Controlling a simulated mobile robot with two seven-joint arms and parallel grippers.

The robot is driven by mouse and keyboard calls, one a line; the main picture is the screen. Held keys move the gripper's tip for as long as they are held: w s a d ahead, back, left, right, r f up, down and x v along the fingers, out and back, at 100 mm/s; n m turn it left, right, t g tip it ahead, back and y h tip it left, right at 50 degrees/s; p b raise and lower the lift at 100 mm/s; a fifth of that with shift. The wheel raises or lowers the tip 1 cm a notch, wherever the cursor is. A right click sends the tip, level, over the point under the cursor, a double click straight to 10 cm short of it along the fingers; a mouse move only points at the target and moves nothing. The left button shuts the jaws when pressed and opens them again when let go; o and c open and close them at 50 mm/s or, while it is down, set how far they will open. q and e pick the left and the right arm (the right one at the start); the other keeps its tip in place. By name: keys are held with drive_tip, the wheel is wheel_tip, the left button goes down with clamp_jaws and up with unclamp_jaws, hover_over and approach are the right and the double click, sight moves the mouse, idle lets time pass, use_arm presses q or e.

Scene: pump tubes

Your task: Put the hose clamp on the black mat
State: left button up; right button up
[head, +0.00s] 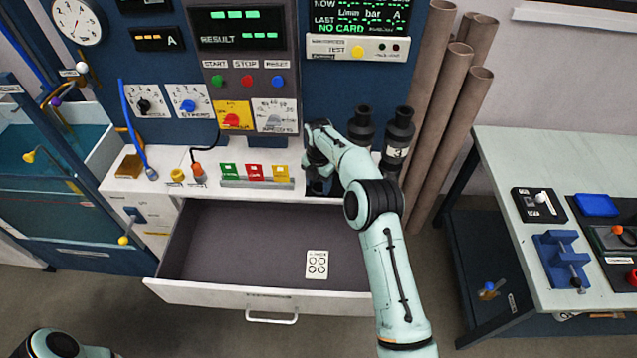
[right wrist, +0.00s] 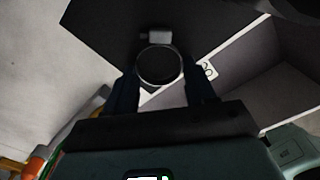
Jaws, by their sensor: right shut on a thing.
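The hose clamp (right wrist: 160,66), a dark thin ring with a small grey screw block, is between the two fingers of my right gripper (right wrist: 163,92) in the right wrist view. The gripper is shut on it. The black mat (right wrist: 105,25) is the dark area beyond the clamp, on the pale bench top. The clamp overlaps the mat's near part in this view; whether it touches the mat I cannot tell. In the head view my right gripper (head: 318,172) is over the bench top, and my arm hides the clamp and most of the mat. My left gripper is out of view.
An open drawer (head: 230,240) with a white card (head: 316,264) in it lies below the bench top. Green, red and yellow blocks (head: 254,173) stand left of my right gripper. Black pump tubes (head: 397,140) stand just right of it. A side table (head: 530,240) is at the right.

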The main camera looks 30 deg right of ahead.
sight(318, 186)
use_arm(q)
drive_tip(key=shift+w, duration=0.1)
use_arm(e)
drive_tip(key=o, duration=1)
drive_tip(key=shift+f, duration=0.15)
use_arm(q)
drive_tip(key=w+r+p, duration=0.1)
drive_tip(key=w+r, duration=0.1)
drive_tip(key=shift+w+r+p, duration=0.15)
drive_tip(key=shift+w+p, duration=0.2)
use_arm(e)
wheel_tip(318, 186, up, 12)
drive_tip(key=shift+r, duration=0.15)
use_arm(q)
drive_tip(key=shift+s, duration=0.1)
